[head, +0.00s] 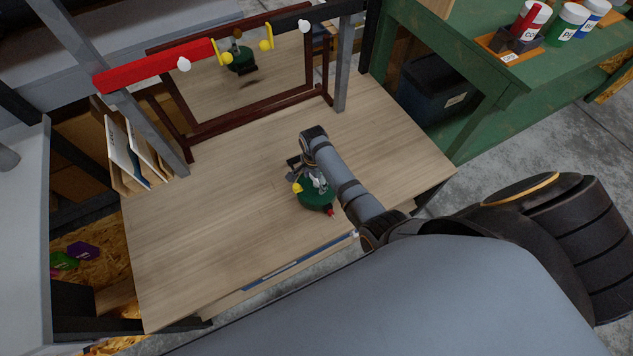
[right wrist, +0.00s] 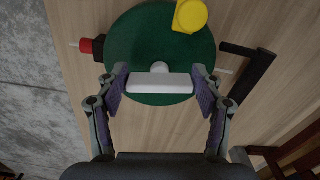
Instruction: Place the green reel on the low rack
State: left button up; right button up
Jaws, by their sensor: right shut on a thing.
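The green reel (head: 317,199) is a dark green disc with a yellow knob, a red and black end piece and a white handle. It is over the front right part of the plank bench (head: 230,220); I cannot tell whether it touches the top. In the right wrist view the disc (right wrist: 150,40) fills the upper middle. My right gripper (right wrist: 159,85) is shut on its white handle, with a finger at each end. No part clearly reads as the low rack; a rail with a red part (head: 155,65) and a black part spans the bench's back. My left gripper is out of view.
A brown-framed panel (head: 185,143) stands at the back, apparently a mirror reflecting the reel. Grey posts (head: 343,75) rise beside it. Papers (head: 130,155) stand at left. A green bench (head: 480,100) with paint pots is at right. The left of the bench top is clear.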

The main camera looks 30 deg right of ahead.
jog(key=shift+a+r, duration=0.1)
jog(key=shift+r, duration=0.05)
jog(key=o, duration=1.8)
pick_arm(q)
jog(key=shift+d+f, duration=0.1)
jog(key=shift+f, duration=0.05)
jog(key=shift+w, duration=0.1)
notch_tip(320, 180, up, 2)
jog(key=p, duration=0.2)
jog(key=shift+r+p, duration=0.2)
jog(key=shift+p, duration=0.15)
pick_arm(e)
notch_tip(320, 180, up, 12)
